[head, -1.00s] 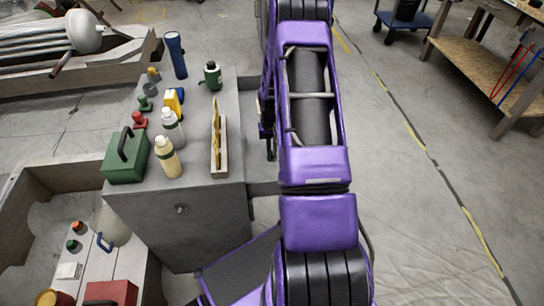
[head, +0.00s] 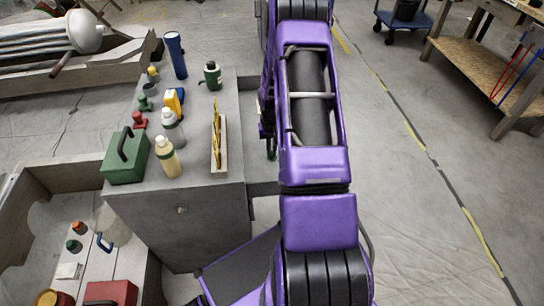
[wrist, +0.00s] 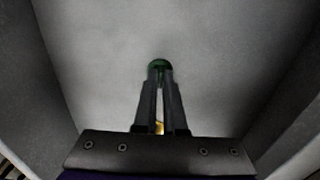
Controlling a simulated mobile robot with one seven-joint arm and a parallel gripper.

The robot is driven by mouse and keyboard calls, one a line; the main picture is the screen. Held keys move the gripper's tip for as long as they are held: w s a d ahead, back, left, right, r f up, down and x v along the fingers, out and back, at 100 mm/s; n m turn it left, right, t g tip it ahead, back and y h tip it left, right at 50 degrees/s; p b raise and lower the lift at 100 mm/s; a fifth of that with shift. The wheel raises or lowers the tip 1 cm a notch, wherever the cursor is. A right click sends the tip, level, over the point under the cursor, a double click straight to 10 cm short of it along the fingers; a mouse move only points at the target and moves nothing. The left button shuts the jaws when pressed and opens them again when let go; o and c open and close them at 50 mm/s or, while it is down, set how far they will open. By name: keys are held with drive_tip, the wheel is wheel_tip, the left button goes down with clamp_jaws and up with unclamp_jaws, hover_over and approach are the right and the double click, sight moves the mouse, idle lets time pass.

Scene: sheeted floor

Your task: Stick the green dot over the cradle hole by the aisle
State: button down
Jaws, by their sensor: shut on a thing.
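In the wrist view my gripper (wrist: 161,92) is shut on a green round piece (wrist: 160,66), which shows at the fingertips. A thin pale strip with a yellow end lies between the fingers. Beyond the fingertips is a plain grey surface with slanted walls on both sides. No hole shows there; whether the piece touches the surface I cannot tell. In the head view my purple arm hides most of the gripper. A wooden cradle (head: 108,68) holding grey pipes stands at the upper left.
A grey cabinet (head: 215,215) left of my arm bears a green toolbox (head: 118,168), bottles and a rack (head: 219,165). An open wooden frame (head: 40,175) is at the lower left. Striped floor tape (head: 440,172) runs on the right; a workbench (head: 480,65) stands beyond.

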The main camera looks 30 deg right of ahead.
idle(0.4)
drive_tip(key=shift+r+p, duration=2.45)
drive_tip(key=shift+r, duration=1.85)
drive_tip(key=c, duration=1.5)
unclamp_jaws()
drive_tip(key=shift+c, duration=0.2)
clamp_jaws()
